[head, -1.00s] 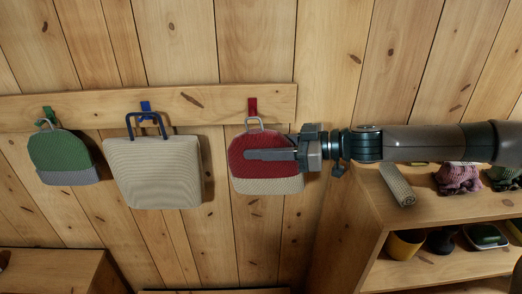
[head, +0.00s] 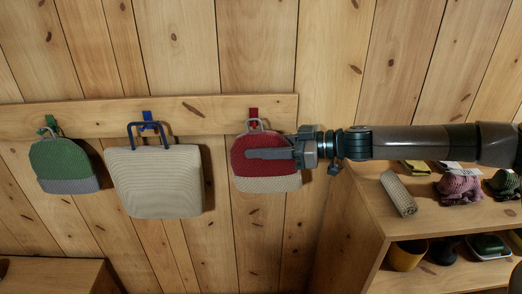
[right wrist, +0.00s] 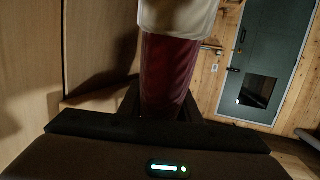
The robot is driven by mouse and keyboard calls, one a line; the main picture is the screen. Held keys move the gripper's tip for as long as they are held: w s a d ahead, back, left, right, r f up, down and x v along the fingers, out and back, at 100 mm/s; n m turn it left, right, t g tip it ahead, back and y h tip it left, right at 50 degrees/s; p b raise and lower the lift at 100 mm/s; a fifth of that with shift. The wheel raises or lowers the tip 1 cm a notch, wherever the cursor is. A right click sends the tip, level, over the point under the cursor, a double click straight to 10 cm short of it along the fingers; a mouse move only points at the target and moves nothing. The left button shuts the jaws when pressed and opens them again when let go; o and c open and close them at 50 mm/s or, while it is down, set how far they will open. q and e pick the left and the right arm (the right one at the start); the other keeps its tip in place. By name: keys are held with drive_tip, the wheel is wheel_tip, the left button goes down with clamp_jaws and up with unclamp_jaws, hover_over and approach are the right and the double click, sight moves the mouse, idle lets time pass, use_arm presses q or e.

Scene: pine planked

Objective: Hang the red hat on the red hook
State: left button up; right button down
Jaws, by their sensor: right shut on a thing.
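The red hat (head: 258,168) has a cream brim and a grey loop at its top. It hangs upright against the planked wall, just below the red hook (head: 253,113) on the wall board. The loop overlaps the lower part of the hook; I cannot tell whether it is around it. My right gripper (head: 268,153) comes in from the right and is shut on the hat, one finger across its front. In the right wrist view the hat's red body (right wrist: 166,75) sits between the dark fingers, cream brim at the top. My left gripper is not in view.
A cream bag (head: 155,182) hangs at the blue hook (head: 147,118), left of the red hat. A green hat (head: 64,160) hangs at the green hook (head: 51,122). A wooden shelf unit (head: 345,205) with a rolled cloth (head: 398,193) and other items stands below my right arm.

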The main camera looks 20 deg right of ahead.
drive_tip(key=shift+w+d+f, duration=0.2)
drive_tip(key=shift+w+f, duration=0.35)
drive_tip(key=shift+w, duration=0.1)
idle(0.4)
